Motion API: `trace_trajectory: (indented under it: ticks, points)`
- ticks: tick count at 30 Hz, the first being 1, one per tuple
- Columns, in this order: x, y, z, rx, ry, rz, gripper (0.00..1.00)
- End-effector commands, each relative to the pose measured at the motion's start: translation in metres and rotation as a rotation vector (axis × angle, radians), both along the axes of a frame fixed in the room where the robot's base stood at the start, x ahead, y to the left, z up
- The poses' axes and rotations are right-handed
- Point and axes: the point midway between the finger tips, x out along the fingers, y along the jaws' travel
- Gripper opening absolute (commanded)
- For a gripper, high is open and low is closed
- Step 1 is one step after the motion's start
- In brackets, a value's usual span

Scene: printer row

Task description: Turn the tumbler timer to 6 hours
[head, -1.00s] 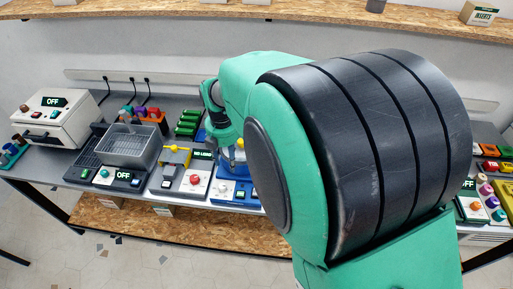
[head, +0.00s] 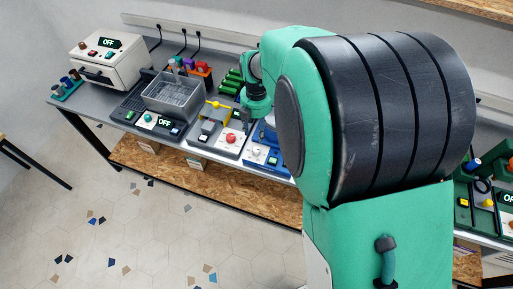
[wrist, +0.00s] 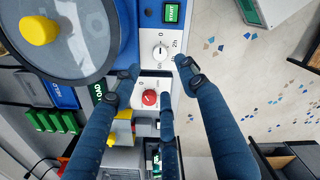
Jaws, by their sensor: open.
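The blue tumbler (wrist: 112,12) carries a large round grey drum with a yellow knob (wrist: 38,30) at the upper left of the wrist view. Its timer is a white knob (wrist: 160,51) on a white panel, with marks that include 0 and 2h; its exact setting is too small to read. A green START button (wrist: 171,13) sits above it. My gripper (wrist: 160,80) is open and empty, its fingers spread below and around the timer panel, apart from the knob. In the head view the timer knob (head: 256,151) shows small, and my arm hides much of the tumbler.
A red knob (wrist: 150,98) on the neighbouring device lies between my fingers. In the head view, a grey basket device (head: 172,98) and a white oven box (head: 105,62) stand further left. Green cylinders (head: 232,80) lie behind. The floor in front is clear.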

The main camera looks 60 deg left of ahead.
Motion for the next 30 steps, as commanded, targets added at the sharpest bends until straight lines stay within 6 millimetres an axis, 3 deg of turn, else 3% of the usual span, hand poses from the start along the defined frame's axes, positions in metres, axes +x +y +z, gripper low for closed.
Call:
trace_trajectory:
  ticks: [18,30]
  points:
    - [0.000,0.000,-0.095,-0.001,0.000,0.000,0.43]
    - [0.000,0.000,-0.114,0.001,0.000,0.000,0.43]
